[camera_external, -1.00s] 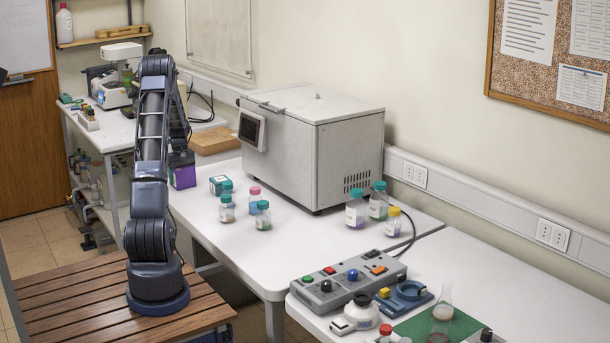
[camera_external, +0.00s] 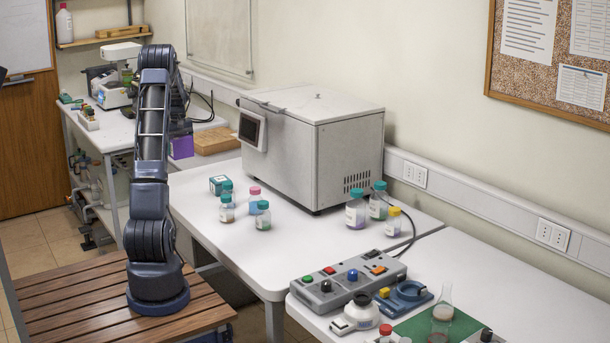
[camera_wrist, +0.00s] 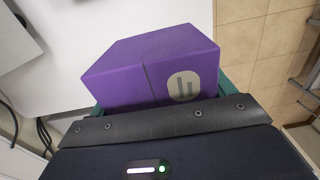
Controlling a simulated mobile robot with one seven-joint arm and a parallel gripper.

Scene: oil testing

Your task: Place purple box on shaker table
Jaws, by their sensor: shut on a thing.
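The purple box (camera_external: 183,147) is in my gripper (camera_external: 181,128), held in the air near the brown wooden slab. In the wrist view the purple box (camera_wrist: 150,62) fills the middle, with a round pale logo on one face. My gripper (camera_wrist: 160,95) is shut on it; only small green-grey parts of the fingers show at its sides. I cannot tell for sure which thing is the shaker table. A white device (camera_external: 112,93) stands on the far-left bench.
A large grey-white machine (camera_external: 345,150) stands on the middle table. A teal-and-white box (camera_external: 219,185) and several capped bottles stand near it. The wooden slab (camera_external: 216,140) lies behind the purple box. A control panel (camera_external: 345,282) is on the near table.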

